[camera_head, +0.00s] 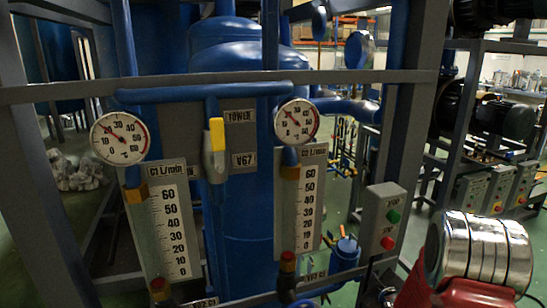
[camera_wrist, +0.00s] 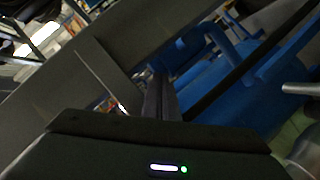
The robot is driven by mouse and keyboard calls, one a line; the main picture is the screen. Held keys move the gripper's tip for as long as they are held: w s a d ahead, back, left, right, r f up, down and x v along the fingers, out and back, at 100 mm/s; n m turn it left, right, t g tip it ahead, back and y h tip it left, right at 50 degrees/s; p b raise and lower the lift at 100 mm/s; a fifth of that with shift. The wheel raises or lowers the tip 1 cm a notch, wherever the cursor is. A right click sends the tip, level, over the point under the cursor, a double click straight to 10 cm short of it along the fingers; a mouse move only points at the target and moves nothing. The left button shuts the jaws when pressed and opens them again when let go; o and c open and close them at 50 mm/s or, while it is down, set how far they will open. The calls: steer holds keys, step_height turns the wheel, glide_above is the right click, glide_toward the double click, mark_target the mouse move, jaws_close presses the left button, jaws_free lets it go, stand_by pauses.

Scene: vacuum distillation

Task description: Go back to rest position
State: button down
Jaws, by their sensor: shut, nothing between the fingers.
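My gripper (camera_wrist: 158,82) shows in the wrist view, where its narrow dark fingers stand together above the black gripper body with its small white and green lights. The fingers are shut with nothing between them. Part of my red and silver arm (camera_head: 478,255) fills the lower right of the head view. My gripper is not visible in the head view.
A grey frame (camera_head: 350,79) crosses close in front, carrying two round gauges (camera_head: 120,138), two flow scales (camera_head: 168,230), a yellow-handled valve (camera_head: 216,150) and a button box (camera_head: 384,225). A blue tower (camera_head: 235,65) stands behind. Green floor shows at the right.

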steer(key=s+d+f+m+g+h, duration=0.2)
steer(key=s+f+m+g, duration=0.35)
steer(key=s, duration=0.45)
steer(key=s+a+r+m+g, duration=0.1)
steer(key=s+a+r, duration=0.5)
steer(key=s+r, duration=0.3)
steer(key=s+a+r+m+g+y, duration=0.1)
steer(key=s+a+r, duration=0.6)
steer(key=s+r, duration=0.2)
steer(key=s+a+r+m+g, duration=0.1)
steer(key=s+a+r+m, duration=0.1)
steer(key=s+a+r, duration=0.4)
steer(key=s+r, duration=0.3)
steer(key=s, duration=0.1)
steer(key=shift+s+a+r+y, duration=0.2)
steer(key=shift+s+r+y, duration=0.1)
steer(key=shift+s+r, duration=0.05)
